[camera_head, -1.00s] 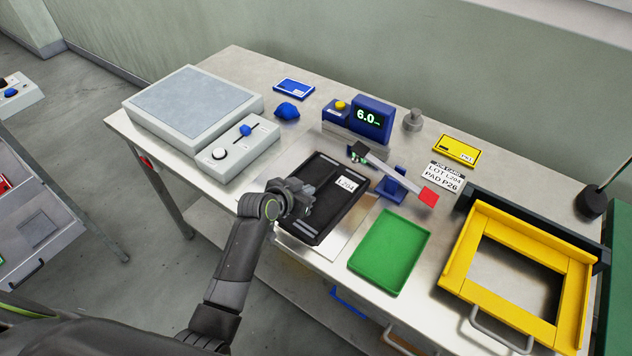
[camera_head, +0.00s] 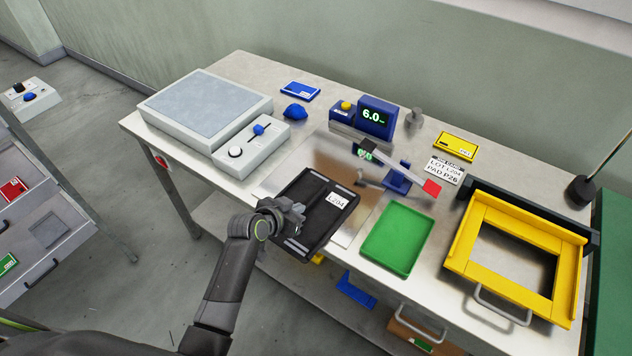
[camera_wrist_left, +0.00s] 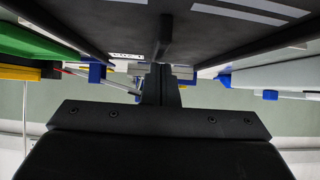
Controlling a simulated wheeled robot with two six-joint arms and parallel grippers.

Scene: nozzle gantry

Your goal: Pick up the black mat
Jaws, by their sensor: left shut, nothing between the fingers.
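The black mat (camera_head: 322,222), a dark tray-like piece with a white L204 label and pale strips, lies at the front of the workbench. Its near end reaches past the front edge. My left gripper (camera_head: 296,212) is over the mat's near left part, shut with nothing between its fingers; whether it touches the mat I cannot tell. In the left wrist view the gripper (camera_wrist_left: 160,88) shows its closed fingers close to the mat's dark surface (camera_wrist_left: 215,40). My right gripper is not in view.
A green tray (camera_head: 397,240) and a yellow frame (camera_head: 470,262) lie to the right. A lever with a red end (camera_head: 432,187) on a blue stand is just behind the mat. A grey control box (camera_head: 250,150) stands to the left. The bare metal plate (camera_head: 335,152) shows behind the mat.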

